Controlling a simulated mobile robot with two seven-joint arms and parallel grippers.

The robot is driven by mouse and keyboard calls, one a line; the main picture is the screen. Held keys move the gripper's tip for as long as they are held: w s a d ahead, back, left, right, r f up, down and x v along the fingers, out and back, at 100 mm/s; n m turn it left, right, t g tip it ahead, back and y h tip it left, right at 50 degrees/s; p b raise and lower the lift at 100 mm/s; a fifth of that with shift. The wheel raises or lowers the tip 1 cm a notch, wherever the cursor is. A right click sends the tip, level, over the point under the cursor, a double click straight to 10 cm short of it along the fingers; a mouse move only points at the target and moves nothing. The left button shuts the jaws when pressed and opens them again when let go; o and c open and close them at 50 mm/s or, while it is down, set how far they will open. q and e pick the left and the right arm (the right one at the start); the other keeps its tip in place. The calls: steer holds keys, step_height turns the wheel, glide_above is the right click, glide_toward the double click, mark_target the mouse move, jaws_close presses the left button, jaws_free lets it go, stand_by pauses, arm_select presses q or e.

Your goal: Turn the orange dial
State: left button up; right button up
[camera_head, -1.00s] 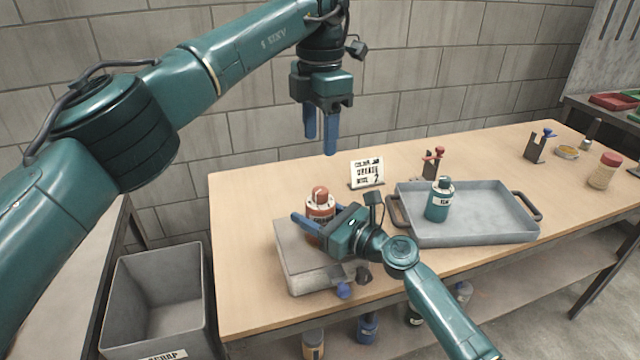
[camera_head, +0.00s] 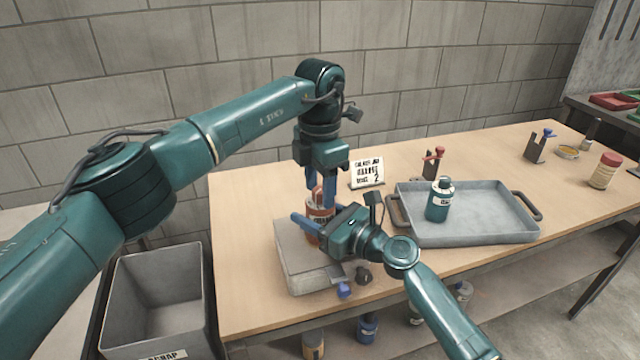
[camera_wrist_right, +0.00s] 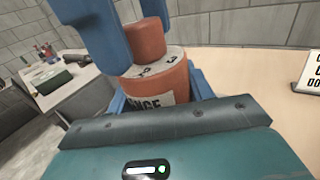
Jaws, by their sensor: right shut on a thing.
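The orange canister (camera_head: 318,228) stands upright on a grey block (camera_head: 300,268) at the table's left. Its label and the orange dial (camera_wrist_right: 144,40) on its white numbered top show in the right wrist view. My right gripper (camera_head: 312,232) is shut around the canister's body from the right; its blue fingers flank it in the wrist view. My left gripper (camera_head: 320,190) points down from above, its blue fingers on either side of the dial. The fingers partly hide the dial, and whether they touch it is unclear.
A sign (camera_head: 367,172) stands behind the canister. A grey tray (camera_head: 490,215) holding a teal canister (camera_head: 439,200) is to the right. A grey scrap bin (camera_head: 155,295) stands on the floor at left. The table's left back is clear.

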mark_target(320, 190)
arm_select(q)
steer(key=c, duration=1)
steer(key=shift+n, duration=2.3)
steer(key=o, duration=1)
step_height(320, 190, up, 12)
steer(key=shift+r, duration=0.1)
arm_select(e)
steer(key=o, duration=1.1)
